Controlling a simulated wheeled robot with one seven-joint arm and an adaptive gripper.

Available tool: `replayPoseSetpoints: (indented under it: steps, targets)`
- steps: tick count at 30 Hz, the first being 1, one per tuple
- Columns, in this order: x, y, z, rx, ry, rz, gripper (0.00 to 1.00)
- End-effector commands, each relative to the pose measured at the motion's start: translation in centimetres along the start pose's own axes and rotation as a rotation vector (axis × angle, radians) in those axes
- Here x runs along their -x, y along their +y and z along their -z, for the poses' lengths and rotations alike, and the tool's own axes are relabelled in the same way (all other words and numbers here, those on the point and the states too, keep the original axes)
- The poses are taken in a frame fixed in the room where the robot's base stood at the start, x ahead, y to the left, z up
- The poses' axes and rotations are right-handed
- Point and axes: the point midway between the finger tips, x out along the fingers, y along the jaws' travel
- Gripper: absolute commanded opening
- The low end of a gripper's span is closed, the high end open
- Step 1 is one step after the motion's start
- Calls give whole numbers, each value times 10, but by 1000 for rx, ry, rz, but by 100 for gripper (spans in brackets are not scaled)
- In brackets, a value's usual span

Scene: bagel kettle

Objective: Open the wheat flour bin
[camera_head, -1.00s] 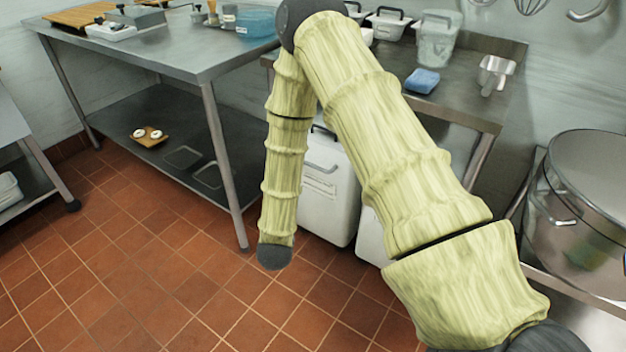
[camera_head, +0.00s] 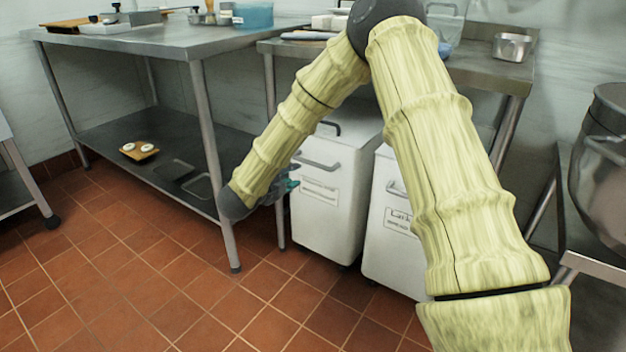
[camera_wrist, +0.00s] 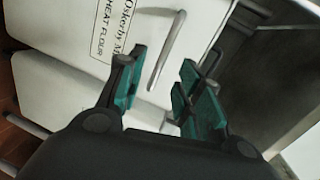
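The wheat flour bin appears to be the left white bin (camera_head: 325,205) under the counter in the head view; its label is too small to read there. In the wrist view a white bin front (camera_wrist: 60,35) carries a label ending "HEAT FLOUR" (camera_wrist: 108,25). Its pale bar handle (camera_wrist: 168,50) slants down, its lower end appearing between the fingers; contact cannot be told. My gripper (camera_wrist: 160,88) is open and empty, with teal finger pads apart. In the head view it is mostly hidden behind my arm, with teal fingertips (camera_head: 291,183) showing beside the bin's left edge.
A second white bin (camera_head: 390,245) stands right of the first, partly behind my arm. A steel table (camera_head: 200,115) with a lower shelf and legs stands left. A large steel pot (camera_head: 605,170) is at the right. The tiled floor (camera_head: 200,290) in front is clear.

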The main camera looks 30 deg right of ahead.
Motion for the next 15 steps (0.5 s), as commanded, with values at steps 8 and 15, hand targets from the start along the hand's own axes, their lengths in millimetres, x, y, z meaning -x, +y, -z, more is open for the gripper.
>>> replayPoseSetpoints:
  steps: [8,15]
  targets:
    - [-10,-6,5,-100,69,9,35]
    - [-33,-5,7,-104,72,9,35]
